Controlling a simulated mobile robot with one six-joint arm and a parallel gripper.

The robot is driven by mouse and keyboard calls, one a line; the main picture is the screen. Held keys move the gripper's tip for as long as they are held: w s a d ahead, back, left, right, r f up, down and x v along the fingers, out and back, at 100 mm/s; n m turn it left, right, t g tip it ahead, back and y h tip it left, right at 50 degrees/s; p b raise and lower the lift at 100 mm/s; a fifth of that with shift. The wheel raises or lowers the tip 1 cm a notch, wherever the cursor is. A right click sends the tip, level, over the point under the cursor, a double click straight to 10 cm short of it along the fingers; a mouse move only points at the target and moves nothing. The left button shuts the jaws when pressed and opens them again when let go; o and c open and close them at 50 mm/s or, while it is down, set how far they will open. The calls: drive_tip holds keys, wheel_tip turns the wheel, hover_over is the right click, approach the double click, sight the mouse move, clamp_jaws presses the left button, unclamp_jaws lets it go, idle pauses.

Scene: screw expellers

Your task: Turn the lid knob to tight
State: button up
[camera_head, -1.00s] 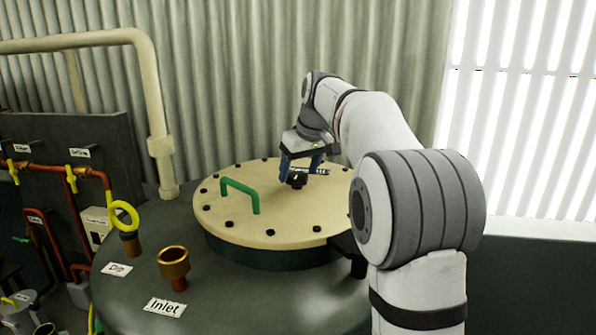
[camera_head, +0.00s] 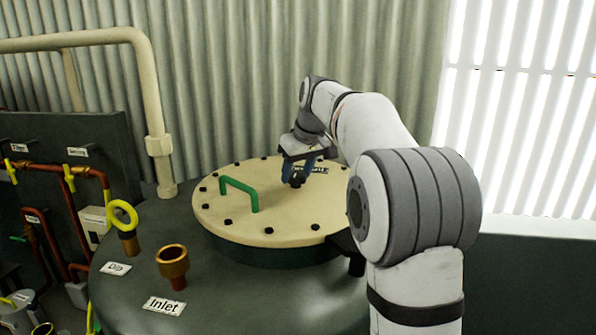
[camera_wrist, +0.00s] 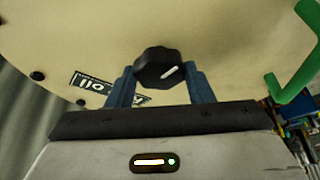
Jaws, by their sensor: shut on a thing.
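The lid knob (camera_wrist: 158,68) is black and lobed, with a white pointer line slanting up to the right in the wrist view. It stands on a round cream lid (camera_head: 270,222) with dark bolts around its rim. My gripper (camera_wrist: 160,85) has its two blue fingers on either side of the knob and is shut on it. In the head view my gripper (camera_head: 298,180) points down at the middle of the lid and largely hides the knob. A label lies on the lid beside the knob, partly covered by a finger, and its wording is not fully readable.
A green handle (camera_head: 240,190) rises from the lid left of my gripper. The lid sits on a dark tank (camera_head: 225,300) with a brass inlet cup (camera_head: 173,262) and a yellow ring (camera_head: 124,214). A cream pipe (camera_head: 155,110) and corrugated wall stand behind.

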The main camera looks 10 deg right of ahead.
drive_tip(key=shift+o, duration=0.2)
drive_tip(key=shift+a+m, duration=0.1)
drive_tip(key=shift+m, duration=0.2)
drive_tip(key=m+h, duration=0.1)
drive_tip(key=m, duration=0.1)
drive_tip(key=m+p, duration=0.1)
drive_tip(key=m, duration=0.1)
drive_tip(key=shift+a+r+h, duration=0.1)
drive_tip(key=shift+a+h, duration=0.1)
drive_tip(key=shift+h, duration=0.2)
drive_tip(key=m+h+p, duration=0.1)
drive_tip(key=m, duration=0.3)
drive_tip(key=shift+a+m+h, duration=0.1)
drive_tip(key=shift+m+h, duration=0.2)
drive_tip(key=shift+h, duration=0.1)
drive_tip(key=m+h, duration=0.1)
drive_tip(key=m, duration=0.1)
drive_tip(key=m+g+p, duration=0.1)
drive_tip(key=m, duration=0.2)
drive_tip(key=shift+w+a+h+p, duration=0.1)
drive_tip(key=shift+w+h+p, duration=0.05)
drive_tip(key=shift+h+p, duration=0.2)
drive_tip(key=shift+m+g+h+p, duration=0.25)
drive_tip(key=shift+m+g+p, duration=0.35)
drive_tip(key=shift+m, duration=1.2)
drive_tip(key=o, duration=1)
drive_tip(key=shift+c, duration=0.2)
